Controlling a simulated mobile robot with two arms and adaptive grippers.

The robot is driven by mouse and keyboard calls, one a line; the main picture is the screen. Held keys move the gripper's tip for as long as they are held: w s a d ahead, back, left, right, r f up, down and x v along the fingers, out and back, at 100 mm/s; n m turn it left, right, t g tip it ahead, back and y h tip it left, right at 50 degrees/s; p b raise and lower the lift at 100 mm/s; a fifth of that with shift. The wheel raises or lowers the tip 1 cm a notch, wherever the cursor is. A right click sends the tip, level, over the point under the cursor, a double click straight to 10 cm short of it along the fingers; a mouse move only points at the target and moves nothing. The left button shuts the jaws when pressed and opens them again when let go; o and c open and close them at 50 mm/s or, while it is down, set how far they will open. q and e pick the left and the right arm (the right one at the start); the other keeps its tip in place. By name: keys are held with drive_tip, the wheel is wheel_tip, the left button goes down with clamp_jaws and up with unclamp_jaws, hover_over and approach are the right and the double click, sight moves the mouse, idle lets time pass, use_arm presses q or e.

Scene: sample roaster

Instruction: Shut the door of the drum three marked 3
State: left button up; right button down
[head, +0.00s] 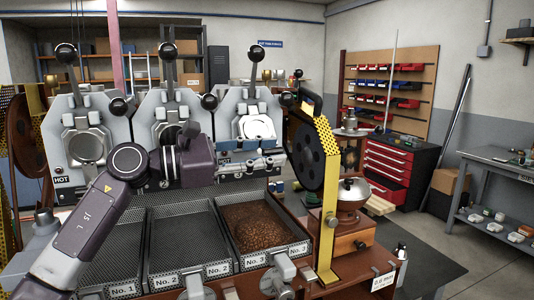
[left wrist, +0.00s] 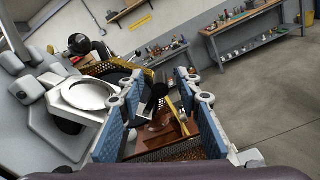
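Drum three's round pale door (head: 257,127) is on the rightmost of the roaster's grey drum fronts. It also shows in the left wrist view as a bright disc (left wrist: 88,95), with a dark area beside and below it. It seems to stand out from the drum face, but I cannot tell how far. My left gripper (head: 280,156) is just below the door in the head view. Its blue-padded fingers are spread with nothing between them in the left wrist view (left wrist: 160,82), and the door is left of them. My right gripper is not in view.
Black-knobbed levers (head: 168,52) rise above the drum fronts. A yellow perforated guard (head: 329,195) with a dark wheel stands right of drum three. Below are trays; the No. 3 tray (head: 289,250) holds brown beans. A grinder (head: 350,205) stands farther right.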

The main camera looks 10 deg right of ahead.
use_arm(q)
drive_tip(key=v, duration=1.2)
drive_tip(key=shift+f, duration=0.1)
